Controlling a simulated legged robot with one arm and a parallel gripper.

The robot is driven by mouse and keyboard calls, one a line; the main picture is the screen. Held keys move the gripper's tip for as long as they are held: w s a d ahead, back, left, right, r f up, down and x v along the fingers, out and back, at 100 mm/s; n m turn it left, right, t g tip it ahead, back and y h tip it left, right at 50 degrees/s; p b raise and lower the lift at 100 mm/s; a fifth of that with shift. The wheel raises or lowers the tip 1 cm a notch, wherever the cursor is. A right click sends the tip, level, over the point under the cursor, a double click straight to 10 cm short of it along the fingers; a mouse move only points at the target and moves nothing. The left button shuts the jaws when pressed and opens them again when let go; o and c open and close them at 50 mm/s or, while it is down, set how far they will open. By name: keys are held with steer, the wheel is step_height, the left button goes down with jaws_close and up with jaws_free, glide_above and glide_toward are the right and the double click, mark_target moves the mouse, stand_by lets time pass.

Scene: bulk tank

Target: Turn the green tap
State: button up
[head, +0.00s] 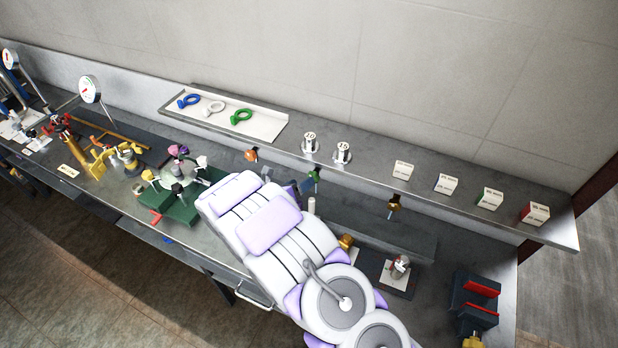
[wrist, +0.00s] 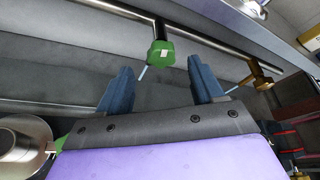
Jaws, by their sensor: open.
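The green tap (head: 313,175) hangs from the front edge of the raised shelf in the head view, just right of my gripper's end. In the wrist view the green tap (wrist: 160,54) has a chunky green knob on a short stem below a metal pipe. A thin pale rod slants down from it. My gripper (wrist: 161,66) is open, with one dark blue finger on each side of the tap's line. The knob shows beyond the fingertips, centred between them; I see no contact. In the head view my gripper (head: 297,187) is small and partly hidden by my arm.
An orange tap (head: 251,155) hangs to the left and a brass-coloured tap (head: 394,203) to the right. The shelf above holds a tray (head: 268,127) with coloured rings, two numbered weights and several small boxes. A cluttered bench (head: 100,150) lies left of my arm.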

steer(key=x, duration=0.5)
steer(key=shift+w+d, duration=0.2)
steer(key=shift+w, duration=0.1)
steer(key=shift+f, duration=0.1)
steer(key=shift+a, duration=0.1)
steer(key=c, duration=1.1)
